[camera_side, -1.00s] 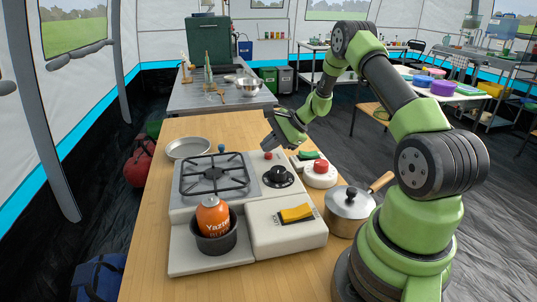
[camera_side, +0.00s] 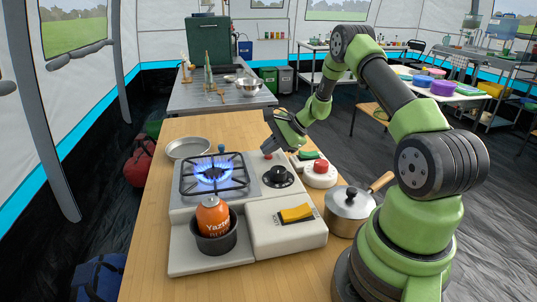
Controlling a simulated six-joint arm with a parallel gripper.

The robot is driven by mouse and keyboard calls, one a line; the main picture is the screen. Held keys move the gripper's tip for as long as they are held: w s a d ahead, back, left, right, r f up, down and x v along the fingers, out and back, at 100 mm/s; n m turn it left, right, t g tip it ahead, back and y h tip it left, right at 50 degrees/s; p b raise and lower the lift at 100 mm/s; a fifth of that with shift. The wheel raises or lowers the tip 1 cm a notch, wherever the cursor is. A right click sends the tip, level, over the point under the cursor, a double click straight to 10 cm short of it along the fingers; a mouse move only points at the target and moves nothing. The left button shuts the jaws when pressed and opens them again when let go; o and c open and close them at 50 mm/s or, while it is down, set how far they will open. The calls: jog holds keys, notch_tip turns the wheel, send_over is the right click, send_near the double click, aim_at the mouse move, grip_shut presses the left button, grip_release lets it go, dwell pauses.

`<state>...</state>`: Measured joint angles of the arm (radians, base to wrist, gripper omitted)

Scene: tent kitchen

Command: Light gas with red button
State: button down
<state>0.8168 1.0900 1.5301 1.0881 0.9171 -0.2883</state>
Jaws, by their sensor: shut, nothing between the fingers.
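A white camping stove (camera_side: 287,240) stands on the wooden table. A blue flame (camera_side: 213,175) burns at its burner, under the black pot grate (camera_side: 186,190). A small red button (camera_side: 267,155) sits on the stove's back right, behind the black knob (camera_side: 279,176). A larger red button (camera_side: 319,167) tops a round white base right of the stove. My gripper (camera_side: 267,145) is shut and empty, its tip at or just above the small red button. I cannot tell whether they touch. An orange gas canister (camera_side: 212,215) sits in a dark round holder at the stove's front.
A steel pot (camera_side: 348,212) with a wooden handle stands right of the stove. A shallow metal pan (camera_side: 188,148) lies behind it on the left. A yellow-and-black item (camera_side: 296,213) lies on the stove's front right. The table's left strip is clear.

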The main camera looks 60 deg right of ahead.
aim_at(269, 157)
dwell(0.4)
jog(key=shift+r, duration=0.9)
jog(key=shift+r, duration=2.5)
